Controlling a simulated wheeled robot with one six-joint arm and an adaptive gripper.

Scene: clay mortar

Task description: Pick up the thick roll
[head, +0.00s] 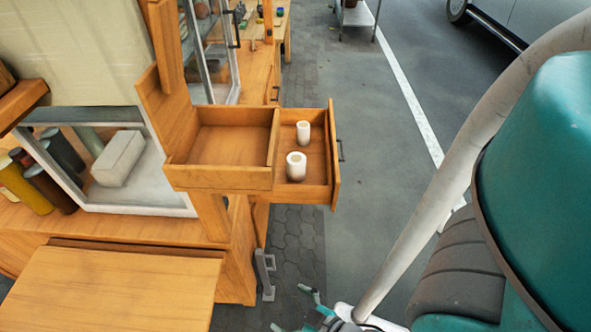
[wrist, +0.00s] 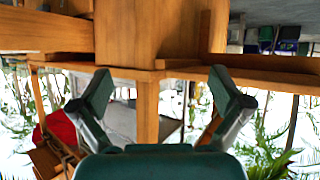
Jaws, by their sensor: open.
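Two white rolls stand upright in the right compartment of an open wooden drawer (head: 220,181) in the head view. The nearer one, the thick roll (head: 296,167), looks wider; the thin roll (head: 303,132) stands behind it. Each has a hole in its top. My gripper (head: 297,312) is at the bottom edge of the head view, in front of and apart from the drawer. In the wrist view my gripper (wrist: 163,95) is open with nothing between its fingers. Neither roll shows in the wrist view.
A divider (head: 273,137) separates the rolls from the empty left compartment. A wooden tabletop (head: 113,290) is at the lower left. A white-framed case (head: 120,160) with a pale block stands left of the drawer. Open pavement (head: 385,150) lies to the right.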

